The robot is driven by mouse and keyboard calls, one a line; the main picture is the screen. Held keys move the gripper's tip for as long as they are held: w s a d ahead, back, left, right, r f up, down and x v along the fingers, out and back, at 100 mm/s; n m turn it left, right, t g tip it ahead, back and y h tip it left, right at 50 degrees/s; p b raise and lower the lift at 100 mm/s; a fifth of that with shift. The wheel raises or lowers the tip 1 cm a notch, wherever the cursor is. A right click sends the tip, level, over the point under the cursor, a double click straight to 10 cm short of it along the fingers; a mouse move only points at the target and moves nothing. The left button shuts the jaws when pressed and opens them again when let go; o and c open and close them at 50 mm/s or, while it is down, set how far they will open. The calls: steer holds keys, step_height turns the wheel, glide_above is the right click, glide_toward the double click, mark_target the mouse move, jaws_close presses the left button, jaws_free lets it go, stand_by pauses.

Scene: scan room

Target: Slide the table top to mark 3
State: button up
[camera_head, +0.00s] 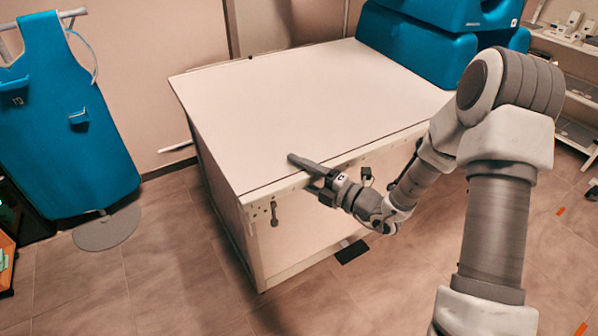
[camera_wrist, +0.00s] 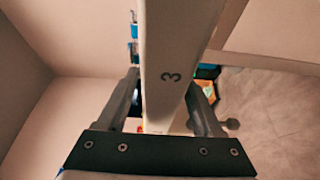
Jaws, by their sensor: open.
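The table top (camera_head: 290,105) is a wide, pale slab on a boxy white base in the head view. My gripper (camera_head: 296,160) is at its near edge, with the dark fingers reaching over the top's front rim. In the wrist view my gripper (camera_wrist: 163,85) is open, with one finger on each side of a pale upright strip that looks like the table's edge. I cannot tell whether either finger touches the strip. The numeral cannot be made out in the head view.
A small crank-like handle (camera_head: 274,213) hangs on the table's front left corner. A blue apron (camera_head: 62,115) hangs at the left. Shelves (camera_head: 575,95) stand at the right.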

jaws_close()
stand_by(1.4)
